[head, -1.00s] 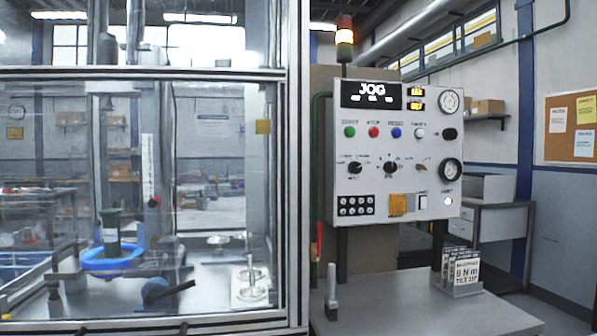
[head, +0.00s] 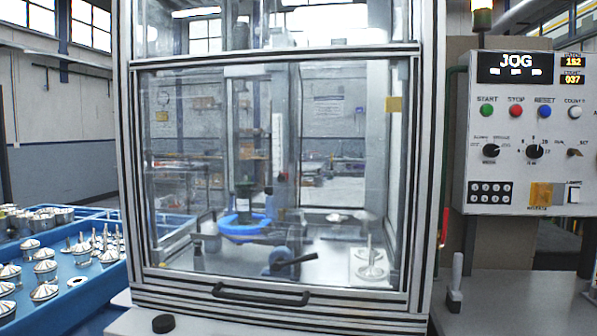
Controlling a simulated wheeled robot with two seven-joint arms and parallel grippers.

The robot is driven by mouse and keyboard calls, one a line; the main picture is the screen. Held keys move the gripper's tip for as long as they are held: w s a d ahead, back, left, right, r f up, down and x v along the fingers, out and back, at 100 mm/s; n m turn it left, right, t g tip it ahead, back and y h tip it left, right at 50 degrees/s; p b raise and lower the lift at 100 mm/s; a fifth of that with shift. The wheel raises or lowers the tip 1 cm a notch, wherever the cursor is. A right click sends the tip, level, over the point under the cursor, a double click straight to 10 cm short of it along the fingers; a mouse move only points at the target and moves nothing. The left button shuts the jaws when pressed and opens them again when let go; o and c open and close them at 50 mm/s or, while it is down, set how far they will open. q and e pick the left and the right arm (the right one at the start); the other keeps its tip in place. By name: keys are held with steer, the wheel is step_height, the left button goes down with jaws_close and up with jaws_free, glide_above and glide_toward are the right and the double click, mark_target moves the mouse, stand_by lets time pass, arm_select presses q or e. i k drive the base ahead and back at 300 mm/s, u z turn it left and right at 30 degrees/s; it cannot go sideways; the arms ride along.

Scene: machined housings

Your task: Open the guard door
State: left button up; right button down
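The guard door (head: 330,110) is a clear panel in a metal frame on the front of the machine enclosure. It looks closed, with its lower edge down near the sill. A black bar handle (head: 260,296) runs along the door's bottom edge. Neither of my grippers is in the head view.
A control panel (head: 530,130) showing JOG stands right of the enclosure, above a grey table (head: 515,312) with a grey upright tool (head: 456,285). A blue tray (head: 75,290) of several metal housings lies at the left. A black puck (head: 163,323) sits before the enclosure.

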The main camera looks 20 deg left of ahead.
mark_target(259, 289)
steer(key=u, duration=0.55)
steer(key=k, duration=1.3)
steer(key=u, duration=0.95)
steer(key=i, duration=1.55)
steer(key=z, duration=0.8)
